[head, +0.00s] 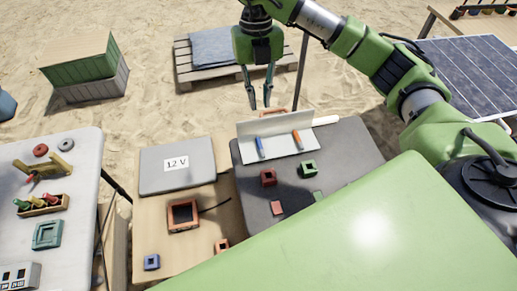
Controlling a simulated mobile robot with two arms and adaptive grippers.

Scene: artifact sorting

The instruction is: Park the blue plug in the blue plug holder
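A small blue square piece with a dark recess (151,262) sits at the front of the wooden table (155,236). I cannot tell if it is the blue plug holder. A slim blue item (260,147) stands against a white folded panel (292,143), beside an orange one (298,139); I cannot tell if the blue one is the plug. My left gripper is not in view.
Red blocks (268,177) and green blocks (308,167) lie on the dark tabletop (345,150). A grey "12 V" box (178,178) and a red-framed device (183,214) are on the wooden table. My green body covers the lower right. A white table (78,222) stands left.

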